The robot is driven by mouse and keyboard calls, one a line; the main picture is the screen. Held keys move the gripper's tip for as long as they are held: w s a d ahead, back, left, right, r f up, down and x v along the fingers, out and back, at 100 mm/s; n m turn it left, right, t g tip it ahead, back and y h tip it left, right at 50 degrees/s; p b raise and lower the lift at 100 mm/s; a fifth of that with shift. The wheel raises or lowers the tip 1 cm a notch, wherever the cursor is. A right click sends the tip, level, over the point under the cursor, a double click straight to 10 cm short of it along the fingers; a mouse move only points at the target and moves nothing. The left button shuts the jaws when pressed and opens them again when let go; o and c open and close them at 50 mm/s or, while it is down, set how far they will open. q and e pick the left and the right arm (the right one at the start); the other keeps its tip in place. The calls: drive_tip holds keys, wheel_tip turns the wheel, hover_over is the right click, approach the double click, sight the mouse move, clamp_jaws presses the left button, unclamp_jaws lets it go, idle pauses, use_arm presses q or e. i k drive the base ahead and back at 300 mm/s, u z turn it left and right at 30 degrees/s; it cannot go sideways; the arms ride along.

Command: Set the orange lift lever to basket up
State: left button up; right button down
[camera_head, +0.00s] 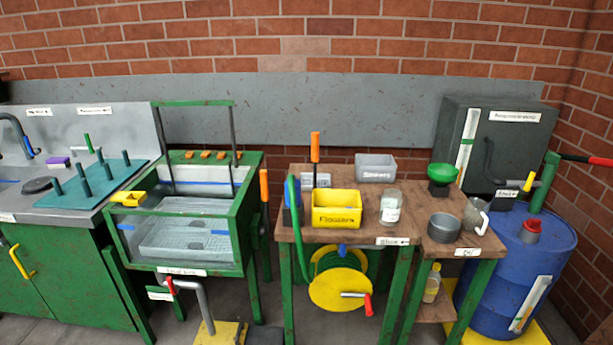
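An orange-handled lever (264,186) stands upright at the right side of a green-framed tank. A second orange upright handle (315,147) rises behind the yellow bin on the wooden table; I cannot tell if it is a lever or a tool. The clear-fronted tank (246,211) has a green frame. A pale grey mesh basket (186,237) sits low inside it, below the rim. A dark upright frame with a green top bar (193,103) rises above the tank. Neither of my grippers is in view.
The yellow bin (337,221), grey bin (376,173), jar (390,206) and a blue item with a green hose (294,205) crowd the wooden table. A yellow hose reel (340,290) hangs below. A grey sink counter (85,213) stands left; a blue drum (500,275) stands right.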

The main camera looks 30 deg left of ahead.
sight(264, 186)
drive_tip(key=z, duration=0.3)
drive_tip(key=i, duration=0.95)
drive_tip(key=u, duration=1.7)
